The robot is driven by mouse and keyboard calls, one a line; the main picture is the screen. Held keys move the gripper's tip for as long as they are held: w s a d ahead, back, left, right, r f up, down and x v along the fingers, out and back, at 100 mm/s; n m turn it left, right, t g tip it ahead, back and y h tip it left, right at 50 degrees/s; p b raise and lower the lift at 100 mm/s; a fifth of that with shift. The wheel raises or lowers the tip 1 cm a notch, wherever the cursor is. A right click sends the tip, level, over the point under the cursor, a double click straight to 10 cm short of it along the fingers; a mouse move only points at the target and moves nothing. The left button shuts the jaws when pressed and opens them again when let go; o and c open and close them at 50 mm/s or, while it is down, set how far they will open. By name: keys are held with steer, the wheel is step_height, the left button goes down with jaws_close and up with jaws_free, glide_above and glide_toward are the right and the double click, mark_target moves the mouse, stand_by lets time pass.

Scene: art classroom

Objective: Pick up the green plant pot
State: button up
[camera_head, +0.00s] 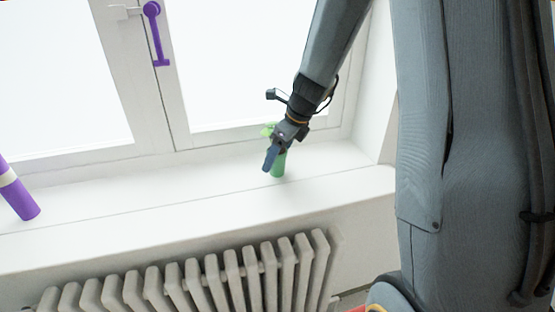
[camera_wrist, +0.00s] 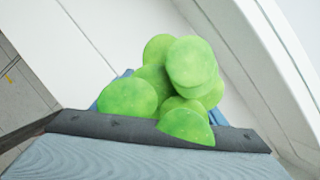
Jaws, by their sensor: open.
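The green plant pot (camera_head: 279,168) stands on the white window sill below the right window pane. Its light green round leaves (camera_head: 267,130) show just left of my wrist, and they fill the middle of the wrist view (camera_wrist: 180,75). My gripper (camera_head: 271,160) is at the pot, with a blue finger in front of it in the head view. The gripper is open, with blue finger parts on both sides of the leaves in the wrist view. The pot body is hidden behind the leaves there, and I cannot tell whether the fingers touch it.
The white sill (camera_head: 150,205) is clear between the pot and a purple cylinder (camera_head: 20,198) at the far left. The window frame (camera_head: 170,90) with a purple handle (camera_head: 156,35) rises behind. A white radiator (camera_head: 200,280) stands below the sill.

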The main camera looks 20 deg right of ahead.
steer(key=c, duration=1.2)
steer(key=shift+c, duration=0.4)
steer(key=shift+r, duration=0.1)
